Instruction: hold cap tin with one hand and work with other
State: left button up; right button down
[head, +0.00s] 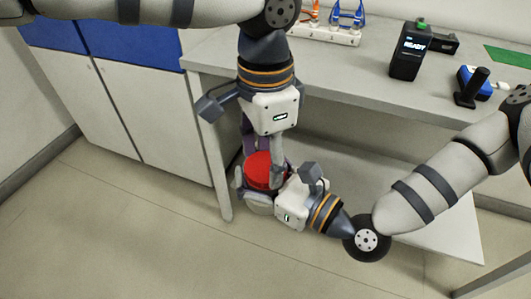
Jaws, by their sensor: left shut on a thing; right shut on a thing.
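The red round cap tin (257,171) is held in the air in front of the bench, near the middle of the head view. My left gripper (263,157) comes down from above, and its fingers are shut at the top of the tin. My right gripper (257,190) reaches in from the right and is shut around the tin from the side and below. The fingers hide much of the tin, so I cannot tell its lid from its body or see inside it.
The grey bench (340,80) is behind my grippers, with a lower shelf (350,180) under it. On the bench are a black device reading READY (408,52), a blue and black device (473,86), a white rack (325,34) and a green mat (508,56). Cabinets (150,105) stand left.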

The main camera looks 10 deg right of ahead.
pick_arm(q)
jog(key=o, duration=1.4)
notch_tip(320, 180, up, 12)
